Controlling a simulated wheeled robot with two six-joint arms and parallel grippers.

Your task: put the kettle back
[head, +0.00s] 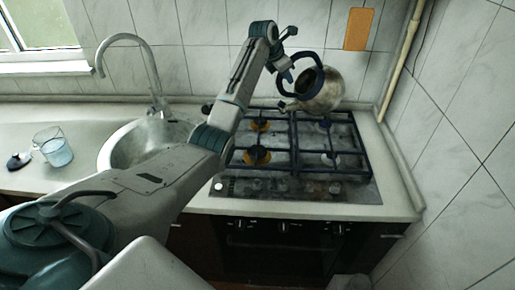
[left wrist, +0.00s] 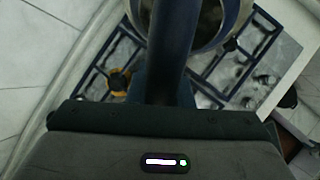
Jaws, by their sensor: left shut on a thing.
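The kettle (head: 318,92), metallic with a dark blue handle (head: 301,64) and a dark round top, is over the back of the hob (head: 330,193). It looks tilted, with its spout toward the left. My left gripper (head: 287,73) is shut on the handle, at the kettle's left side. In the left wrist view the dark blue handle (left wrist: 172,55) runs up the middle, and part of the kettle (left wrist: 208,22) shows at the top over the grate. The handle and the wrist hide the fingertips there. I cannot tell whether the kettle touches the grate. My right gripper is not in view.
The hob's dark grate (head: 294,150) looks clear in front of the kettle. A sink (head: 118,150) with a tall tap (head: 148,60) is left of it. A glass jug (head: 55,150) and a small dark object (head: 18,161) are on the left counter. A pipe (head: 400,62) and wall are close on the right.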

